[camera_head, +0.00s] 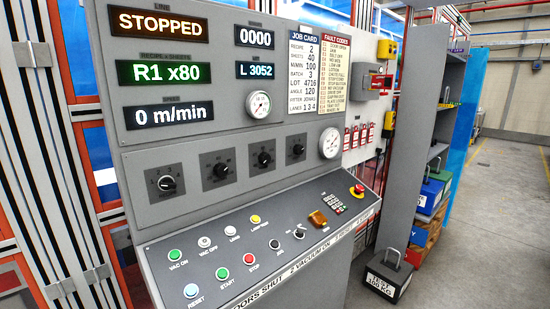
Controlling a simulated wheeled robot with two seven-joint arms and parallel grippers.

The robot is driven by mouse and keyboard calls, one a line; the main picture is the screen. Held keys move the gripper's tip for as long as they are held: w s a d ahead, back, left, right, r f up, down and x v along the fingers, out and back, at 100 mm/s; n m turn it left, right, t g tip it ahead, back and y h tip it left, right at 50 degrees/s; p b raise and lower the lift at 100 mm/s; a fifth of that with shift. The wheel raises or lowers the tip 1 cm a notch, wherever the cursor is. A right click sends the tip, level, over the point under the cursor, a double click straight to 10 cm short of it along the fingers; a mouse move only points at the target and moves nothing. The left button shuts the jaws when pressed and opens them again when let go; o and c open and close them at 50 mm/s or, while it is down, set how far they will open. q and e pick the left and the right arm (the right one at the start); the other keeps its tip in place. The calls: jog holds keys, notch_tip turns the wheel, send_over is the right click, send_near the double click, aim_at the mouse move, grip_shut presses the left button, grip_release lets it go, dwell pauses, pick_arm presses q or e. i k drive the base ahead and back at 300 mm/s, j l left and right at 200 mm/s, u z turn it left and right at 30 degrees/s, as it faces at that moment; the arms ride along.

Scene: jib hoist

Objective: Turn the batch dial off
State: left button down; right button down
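A grey control console stands in front of me with a row of black rotary dials on its upright face: the far-left dial (166,183), the second dial (221,170), the third dial (264,159) and the right dial (298,149). Their labels are too small to read, so I cannot tell which is the batch dial. On the sloping desk are a black selector knob (299,232) and a smaller dark knob (275,243). The job card (303,68) lists batch 3. Neither of my grippers is in view.
Displays read STOPPED (158,24), R1 x80 (163,72) and 0 m/min (170,114). Coloured push buttons, including a red stop button (249,258), and an emergency stop (357,190) sit on the desk. A shelf (420,120) and a test weight (390,278) stand right; floor beyond is clear.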

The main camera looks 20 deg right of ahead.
aim_at(298, 149)
jog(key=i+l+u, duration=0.1)
jog(key=l+u, duration=0.2)
jog(key=l, duration=1.15)
jog(key=l+u, duration=0.25)
jog(key=l, duration=1.15)
